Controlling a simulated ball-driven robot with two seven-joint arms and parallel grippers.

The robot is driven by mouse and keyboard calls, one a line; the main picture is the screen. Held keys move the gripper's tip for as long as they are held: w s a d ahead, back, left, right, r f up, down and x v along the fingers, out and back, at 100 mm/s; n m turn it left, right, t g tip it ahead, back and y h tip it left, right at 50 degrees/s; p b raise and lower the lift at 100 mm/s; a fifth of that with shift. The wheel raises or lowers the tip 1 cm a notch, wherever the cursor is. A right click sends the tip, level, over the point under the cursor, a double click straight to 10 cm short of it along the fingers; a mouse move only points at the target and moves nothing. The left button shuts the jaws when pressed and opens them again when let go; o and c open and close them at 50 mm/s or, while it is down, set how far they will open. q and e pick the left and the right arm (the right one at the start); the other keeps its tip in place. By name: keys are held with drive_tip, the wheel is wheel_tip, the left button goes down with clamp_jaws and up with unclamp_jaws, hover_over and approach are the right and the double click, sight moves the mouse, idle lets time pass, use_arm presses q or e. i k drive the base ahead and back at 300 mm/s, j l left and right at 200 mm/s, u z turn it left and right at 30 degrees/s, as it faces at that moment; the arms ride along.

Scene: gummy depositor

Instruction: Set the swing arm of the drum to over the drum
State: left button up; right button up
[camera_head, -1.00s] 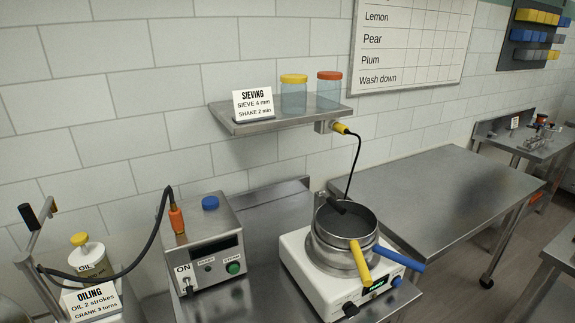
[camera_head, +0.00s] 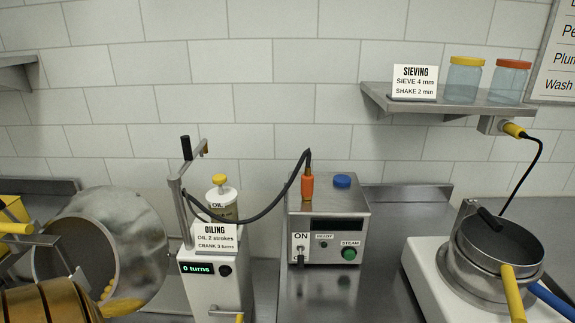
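The steel drum (camera_head: 150,240) is at the lower left of the head view, with its open mouth facing left and toward me. Yellow-orange pieces show inside its rim. A grey metal arm (camera_head: 179,205) stands upright just right of the drum, at the oiling unit. It has a black grip (camera_head: 186,148) and a short bar at its top that slants up to the right. It looks like the swing arm, and it appears beside the drum, not over it.
The oiling unit (camera_head: 203,284) reads "0 turns" and has an oil pot (camera_head: 222,202). A black hose (camera_head: 262,216) runs to an orange-nozzled steam box (camera_head: 328,225). A sieve pot (camera_head: 500,245) stands right. Brass-coloured rings (camera_head: 50,302) and yellow handles fill the lower left corner.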

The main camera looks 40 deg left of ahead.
sight(174, 181)
drive_tip(key=u, duration=2.1)
drive_tip(key=i+j, duration=0.15)
